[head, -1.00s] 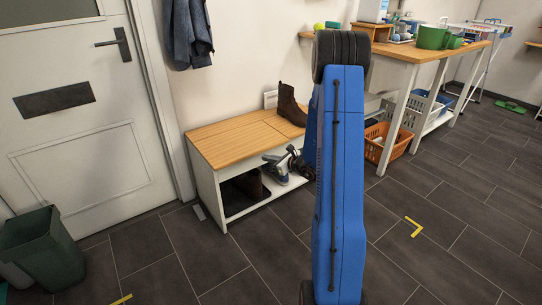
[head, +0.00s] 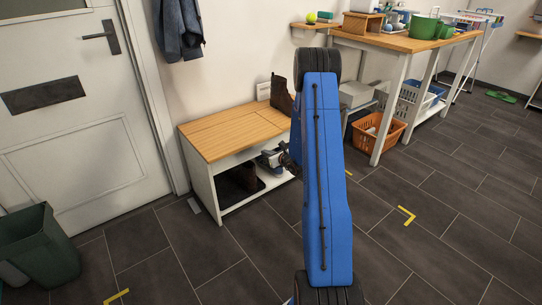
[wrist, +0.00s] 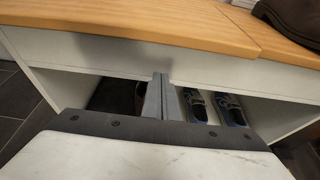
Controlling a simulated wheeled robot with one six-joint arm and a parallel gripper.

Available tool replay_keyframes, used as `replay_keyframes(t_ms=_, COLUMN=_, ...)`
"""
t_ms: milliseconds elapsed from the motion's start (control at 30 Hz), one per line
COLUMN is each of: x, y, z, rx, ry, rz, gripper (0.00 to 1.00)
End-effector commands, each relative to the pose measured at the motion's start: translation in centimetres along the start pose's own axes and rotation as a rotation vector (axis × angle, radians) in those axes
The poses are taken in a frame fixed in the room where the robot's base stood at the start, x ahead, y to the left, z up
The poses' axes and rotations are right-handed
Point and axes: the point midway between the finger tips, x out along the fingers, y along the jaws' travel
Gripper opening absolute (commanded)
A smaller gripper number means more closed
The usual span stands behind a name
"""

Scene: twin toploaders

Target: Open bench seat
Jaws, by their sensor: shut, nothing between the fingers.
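The bench (head: 226,155) stands against the wall in the head view, with a wooden seat top (head: 220,137) lying flat and closed on a white frame. A seam divides the top, and it also shows in the wrist view (wrist: 130,18) above a white front rail (wrist: 100,52). In the wrist view my gripper (wrist: 161,82) is shut and empty, its fingertips in front of the rail's lower part, below the seat's front edge. Whether they touch the rail I cannot tell. In the head view my blue arm hides the bench's right end and most of my gripper.
A brown boot (head: 282,95) stands on the seat's right part. Shoes (wrist: 228,108) sit on the open shelf below. A green bin (head: 40,248) is at the left by the door (head: 75,110). An orange basket (head: 376,133) is under the table at right. The floor in front is clear.

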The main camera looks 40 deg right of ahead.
Motion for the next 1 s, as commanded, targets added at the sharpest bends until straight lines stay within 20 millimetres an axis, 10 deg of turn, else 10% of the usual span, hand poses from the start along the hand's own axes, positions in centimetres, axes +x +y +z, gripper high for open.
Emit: replay_keyframes(t_ms=1000, x=-0.1, y=0.0, z=3.9, rx=0.000, ry=0.001, rz=0.000, gripper=0.00)
